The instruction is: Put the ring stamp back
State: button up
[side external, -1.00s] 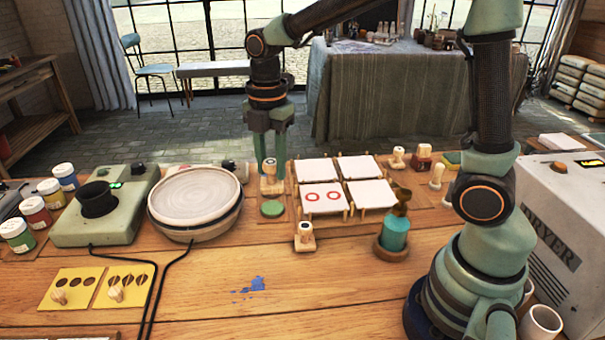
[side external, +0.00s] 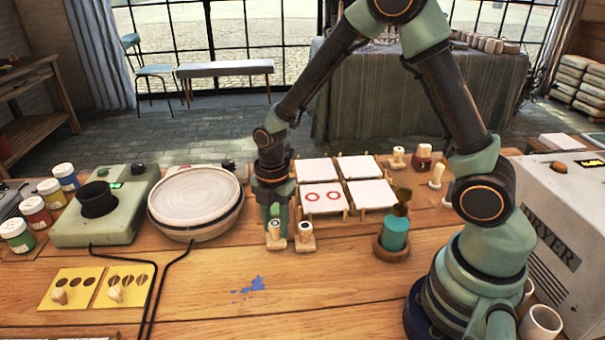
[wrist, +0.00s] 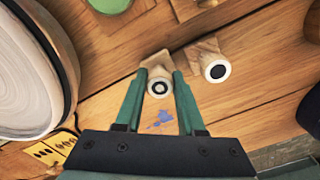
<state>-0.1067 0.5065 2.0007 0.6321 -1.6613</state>
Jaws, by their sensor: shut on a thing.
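The ring stamp (wrist: 158,86) is a pale wooden stamp whose round end shows a dark ring. My gripper (wrist: 161,84) is shut on it, with a green finger on each side. In the side view my gripper (side external: 276,218) is low over the table's near side, and the stamp (side external: 275,236) shows at its fingertips. A second wooden stamp with a solid dark dot (wrist: 217,71) stands close beside it, to the right in the side view (side external: 304,238). I cannot tell whether the held stamp touches the table.
Several white tiles lie behind on the right; one tile (side external: 323,199) bears two red rings. The pottery wheel (side external: 195,202) is to the left. Blue paint marks (side external: 248,287) are on the clear table in front.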

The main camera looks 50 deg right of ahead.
jog(key=shift+f, duration=0.15)
jog(key=o, duration=1)
jog(key=shift+o, duration=0.2)
notch_tip(320, 180, up, 12)
notch_tip(320, 180, up, 7)
jog(key=m+t, duration=0.2)
jog(key=m, duration=0.6)
send_over(275, 223)
jog(key=s+d, duration=0.2)
jog(key=s, duration=0.2)
jog(key=s+d+r+m+t, duration=0.2)
jog(key=s+m, duration=0.3)
jog(key=m, duration=0.7)
jog(key=shift+s+r+t, duration=0.4)
jog(key=shift+t, duration=0.4)
jog(key=shift+d, duration=0.1)
